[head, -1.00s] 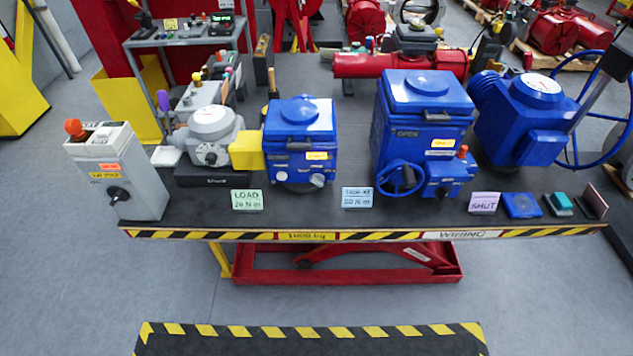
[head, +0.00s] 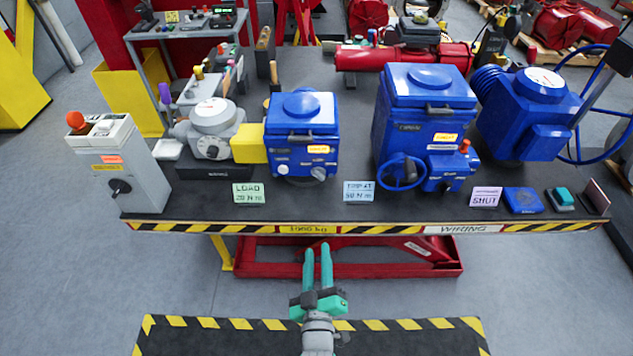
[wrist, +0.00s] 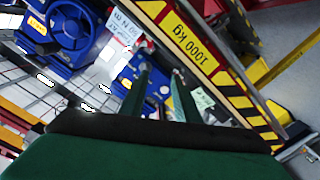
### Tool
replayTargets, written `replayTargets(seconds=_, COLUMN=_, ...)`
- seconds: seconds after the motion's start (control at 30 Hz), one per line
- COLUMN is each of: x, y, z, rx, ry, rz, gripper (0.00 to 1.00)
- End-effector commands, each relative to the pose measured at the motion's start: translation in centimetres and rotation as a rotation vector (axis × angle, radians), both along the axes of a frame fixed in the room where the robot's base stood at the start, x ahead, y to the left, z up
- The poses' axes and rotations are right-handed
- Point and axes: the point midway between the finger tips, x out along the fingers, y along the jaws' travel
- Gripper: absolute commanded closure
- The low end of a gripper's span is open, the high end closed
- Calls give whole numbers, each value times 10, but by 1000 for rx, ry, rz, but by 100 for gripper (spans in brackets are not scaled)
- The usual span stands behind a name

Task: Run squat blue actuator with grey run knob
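The squat blue actuator (head: 302,112) stands on the dark bench top left of centre, with a yellow block against its left side. Its front carries a small yellow-orange label and two knobs, a pale one on the left (head: 283,170) and a grey one on the right (head: 318,173). It also shows partly behind my fingers in the wrist view (wrist: 133,72). My gripper (head: 318,249) has two green fingers with a gap between them. It is open and empty, in front of the bench edge and apart from the actuator.
A tall blue actuator (head: 428,92) with a handwheel (head: 402,173) stands to the right. A green LOAD card (head: 248,193) and a blue card (head: 359,192) stand near the bench's striped front edge (head: 180,228). A grey control box (head: 130,165) stands at the left end.

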Motion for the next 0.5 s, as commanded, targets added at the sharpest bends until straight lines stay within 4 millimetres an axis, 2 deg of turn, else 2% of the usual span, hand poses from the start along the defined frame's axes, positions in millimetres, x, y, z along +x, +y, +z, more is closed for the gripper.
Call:
replayTargets(seconds=0.03, x=19, y=1, z=12, rx=-29, ry=-19, rz=1, gripper=71)
replayTargets(seconds=0.2, x=65, y=3, z=37, rx=-120, ry=-46, rz=-1, gripper=71)
replayTargets(seconds=0.3, x=81, y=3, z=48, rx=-154, ry=-54, rz=-2, gripper=71)
replayTargets(seconds=0.5, x=95, y=4, z=56, rx=-181, ry=-59, rz=-3, gripper=71)
